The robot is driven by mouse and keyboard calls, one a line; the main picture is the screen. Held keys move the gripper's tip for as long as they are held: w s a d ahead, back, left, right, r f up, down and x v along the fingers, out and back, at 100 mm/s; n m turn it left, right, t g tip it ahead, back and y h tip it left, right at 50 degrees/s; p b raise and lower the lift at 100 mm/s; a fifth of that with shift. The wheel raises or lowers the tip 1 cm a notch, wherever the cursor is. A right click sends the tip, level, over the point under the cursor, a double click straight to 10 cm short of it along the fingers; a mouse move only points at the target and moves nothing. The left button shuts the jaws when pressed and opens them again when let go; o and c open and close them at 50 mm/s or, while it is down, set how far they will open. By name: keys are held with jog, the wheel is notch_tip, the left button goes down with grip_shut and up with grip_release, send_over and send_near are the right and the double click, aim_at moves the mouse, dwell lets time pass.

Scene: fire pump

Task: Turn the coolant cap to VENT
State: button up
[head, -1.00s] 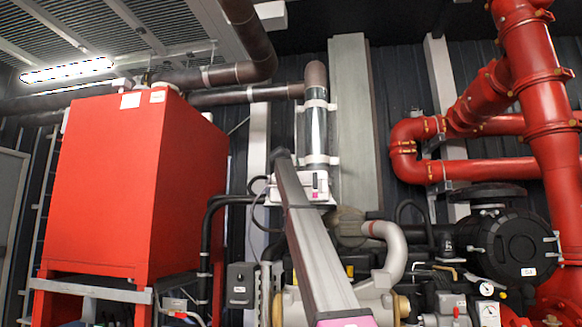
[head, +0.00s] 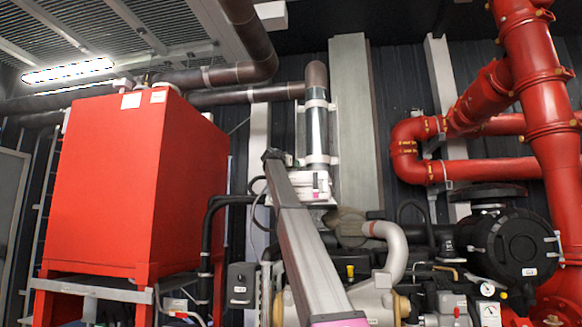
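I cannot make out the coolant cap or any VENT mark in the head view. The engine (head: 372,297) fills the lower middle, with a grey curved pipe (head: 396,250) on it, and is partly hidden by my arm. My arm (head: 303,250) is a long grey beam that rises from the bottom middle and leans to the left. Its far end is in front of a white unit (head: 318,186) below a shiny vertical pipe. No fingers of my gripper can be seen.
A large red tank (head: 125,190) stands on a red frame at the left. Thick red pipes (head: 545,110) and a round black housing (head: 515,246) take up the right. A small dark grey box (head: 241,284) is left of my arm.

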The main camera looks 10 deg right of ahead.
jog(key=o, duration=0.9)
jog(key=shift+s+a, duration=0.1)
jog(key=v, duration=1)
jog(key=shift+s+a, duration=0.15)
jog(key=shift+s, duration=0.05)
